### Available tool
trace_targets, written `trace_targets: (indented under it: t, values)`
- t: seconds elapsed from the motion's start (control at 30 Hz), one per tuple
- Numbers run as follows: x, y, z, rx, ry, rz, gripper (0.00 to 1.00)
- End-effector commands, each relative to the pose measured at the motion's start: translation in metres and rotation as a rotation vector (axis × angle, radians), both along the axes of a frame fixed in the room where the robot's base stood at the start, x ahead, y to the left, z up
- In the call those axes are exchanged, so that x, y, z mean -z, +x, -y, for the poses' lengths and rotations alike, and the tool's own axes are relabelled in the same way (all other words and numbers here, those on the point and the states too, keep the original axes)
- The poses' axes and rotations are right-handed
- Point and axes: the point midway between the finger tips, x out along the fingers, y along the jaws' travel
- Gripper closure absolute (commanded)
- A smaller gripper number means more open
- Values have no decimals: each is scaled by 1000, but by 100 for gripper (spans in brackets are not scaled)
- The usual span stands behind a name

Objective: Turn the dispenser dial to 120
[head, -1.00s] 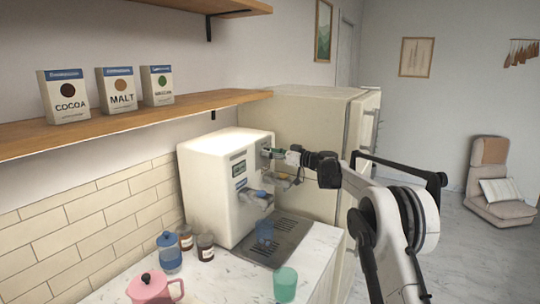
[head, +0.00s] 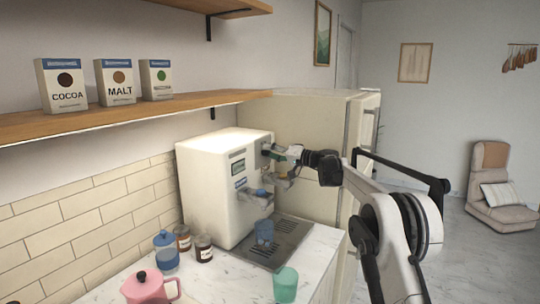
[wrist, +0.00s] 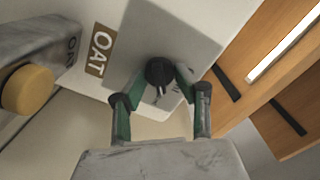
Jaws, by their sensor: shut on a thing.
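The white dispenser (head: 208,195) stands on the counter against the tiled wall, with a small display (head: 238,168) on its front. The black dial (wrist: 160,72) shows in the wrist view between my green-padded fingertips, below the dispenser's "OAT" label (wrist: 101,50). My gripper (wrist: 166,78) is shut on the dial, which partly hides behind the fingers. In the head view my gripper (head: 270,151) is at the upper front of the dispenser and covers the dial there. I cannot read any number on the dial.
A yellow knob (wrist: 27,90) on a grey part sits left of my fingers. A blue cup (head: 264,232) stands on the drip tray (head: 290,240). A green cup (head: 286,285), pink pot (head: 150,290), blue-lidded jar (head: 166,252) and brown jars (head: 203,248) share the counter.

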Motion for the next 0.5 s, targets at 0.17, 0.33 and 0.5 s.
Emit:
trace_targets:
  t: [0.17,0.33,0.5]
  values:
    - [1,0,1,0,36,-68,96]
    - [1,0,1,0,55,-102,96]
    - [0,0,1,0,62,-115,96]
